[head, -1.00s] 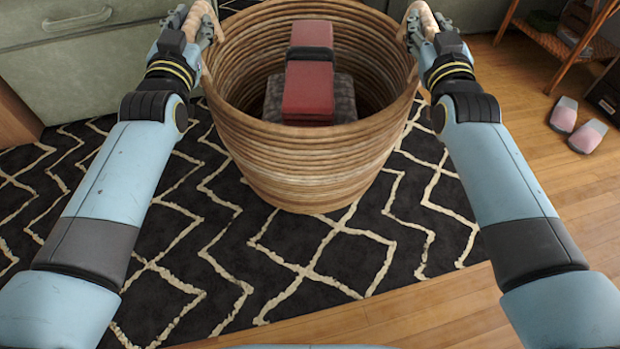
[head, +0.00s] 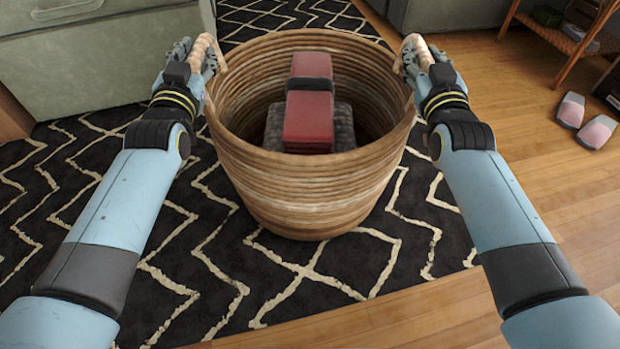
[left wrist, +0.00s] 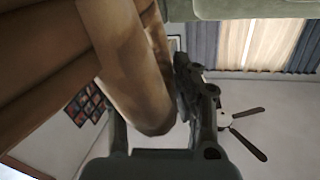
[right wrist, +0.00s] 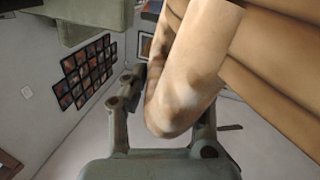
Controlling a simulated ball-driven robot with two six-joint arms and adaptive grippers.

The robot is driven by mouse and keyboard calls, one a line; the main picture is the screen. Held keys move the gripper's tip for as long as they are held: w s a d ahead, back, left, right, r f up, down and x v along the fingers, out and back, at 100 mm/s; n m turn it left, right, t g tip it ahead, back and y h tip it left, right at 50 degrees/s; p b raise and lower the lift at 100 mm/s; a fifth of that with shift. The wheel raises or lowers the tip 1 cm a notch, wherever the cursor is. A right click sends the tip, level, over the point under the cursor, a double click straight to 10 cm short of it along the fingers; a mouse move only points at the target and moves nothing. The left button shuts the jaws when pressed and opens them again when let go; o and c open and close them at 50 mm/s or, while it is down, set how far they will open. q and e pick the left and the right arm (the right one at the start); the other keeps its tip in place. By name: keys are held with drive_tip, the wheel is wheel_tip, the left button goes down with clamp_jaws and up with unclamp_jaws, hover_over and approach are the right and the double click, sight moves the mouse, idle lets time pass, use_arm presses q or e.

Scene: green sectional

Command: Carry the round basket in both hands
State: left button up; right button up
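The round woven basket (head: 310,195) is in the middle of the head view, upright, over the black patterned rug. A red and black object (head: 309,115) lies inside it on a dark grey block (head: 341,128). My left gripper (head: 203,58) is shut on the basket's left handle, which also fills the left wrist view (left wrist: 130,70). My right gripper (head: 412,55) is shut on the right handle, seen close in the right wrist view (right wrist: 190,75). The fingers' far sides are partly hidden by the handles. Whether the basket's bottom touches the rug I cannot tell.
A green sofa section (head: 90,55) stands at the upper left, another (head: 450,12) at the top right. A wooden shelf (head: 570,40) and pink slippers (head: 585,120) are at the right. The patterned rug (head: 200,275) and wood floor (head: 530,190) are open around the basket.

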use_arm(q)
drive_tip(key=shift+o, duration=1.1)
drive_tip(key=shift+r, duration=0.2)
use_arm(e)
drive_tip(key=shift+o, duration=1.1)
drive_tip(key=shift+r, duration=0.15)
use_arm(q)
drive_tip(key=shift+o, duration=1.2)
use_arm(e)
drive_tip(key=shift+o, duration=1.2)
use_arm(q)
drive_tip(key=shift+s, duration=0.35)
use_arm(e)
drive_tip(key=shift+s, duration=0.1)
use_arm(q)
drive_tip(key=s, duration=1.1)
drive_tip(key=shift+s, duration=0.15)
use_arm(e)
drive_tip(key=s, duration=1.2)
